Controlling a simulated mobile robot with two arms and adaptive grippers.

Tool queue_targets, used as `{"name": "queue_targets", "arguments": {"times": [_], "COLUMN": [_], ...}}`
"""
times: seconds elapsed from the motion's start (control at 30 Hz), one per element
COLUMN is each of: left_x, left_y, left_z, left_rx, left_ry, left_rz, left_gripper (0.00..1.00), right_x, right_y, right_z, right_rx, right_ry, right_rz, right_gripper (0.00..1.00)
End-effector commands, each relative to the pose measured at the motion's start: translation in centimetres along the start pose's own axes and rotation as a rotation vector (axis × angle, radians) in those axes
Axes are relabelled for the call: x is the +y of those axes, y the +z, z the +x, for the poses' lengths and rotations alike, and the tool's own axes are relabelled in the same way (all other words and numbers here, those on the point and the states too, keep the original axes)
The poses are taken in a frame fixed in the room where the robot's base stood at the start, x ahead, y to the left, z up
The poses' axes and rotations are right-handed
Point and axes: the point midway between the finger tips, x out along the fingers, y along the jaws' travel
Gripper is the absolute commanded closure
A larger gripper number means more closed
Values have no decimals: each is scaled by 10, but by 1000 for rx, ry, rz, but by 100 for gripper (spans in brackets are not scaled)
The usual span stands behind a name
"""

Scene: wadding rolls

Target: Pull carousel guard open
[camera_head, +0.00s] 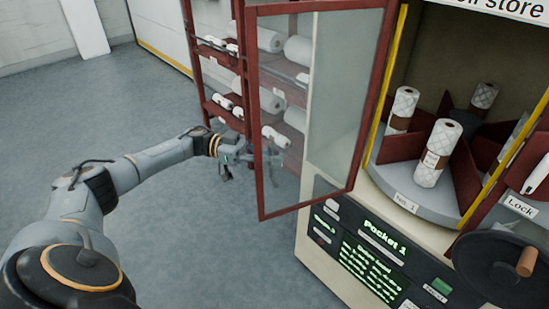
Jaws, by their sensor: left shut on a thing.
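The carousel guard (338,110) is a clear panel in a dark red frame. It stands swung outward from the cream cabinet, on its hinge side by the yellow edge strip. My left gripper (242,160) is at the guard's free left edge, about two thirds of the way down. It is shut on the guard, with part of it seen through the clear panel; the exact grip is partly hidden. Behind the guard the carousel (410,190) is exposed, with red dividers and several white rolls. My right gripper is not in view.
A red rack (217,72) with several white rolls stands behind the guard. A control panel (370,255) with green text is below the carousel. A black handwheel (500,270) is at the lower right. Grey floor is clear at left.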

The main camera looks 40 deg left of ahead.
Motion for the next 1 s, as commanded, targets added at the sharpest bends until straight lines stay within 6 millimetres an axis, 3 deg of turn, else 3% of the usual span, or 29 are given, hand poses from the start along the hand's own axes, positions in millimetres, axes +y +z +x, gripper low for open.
{"name": "queue_targets", "arguments": {"times": [0.03,0.1,0.2,0.57,0.67,1.0], "left_x": [1,1,0,0,0,0], "left_y": [3,3,2,1,1,1], "left_z": [-4,-4,-3,-6,-18,-92], "left_rx": [-11,-11,-8,-3,-4,-5], "left_ry": [-2,-2,-2,-3,-5,-9], "left_rz": [-6,-5,-4,-1,-1,0], "left_gripper": [100,79,65,65,65,65], "right_x": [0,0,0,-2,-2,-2], "right_y": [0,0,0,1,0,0], "right_z": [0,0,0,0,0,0], "right_rx": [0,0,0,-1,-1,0], "right_ry": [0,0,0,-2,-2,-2], "right_rz": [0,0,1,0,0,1], "right_gripper": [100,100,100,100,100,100]}}
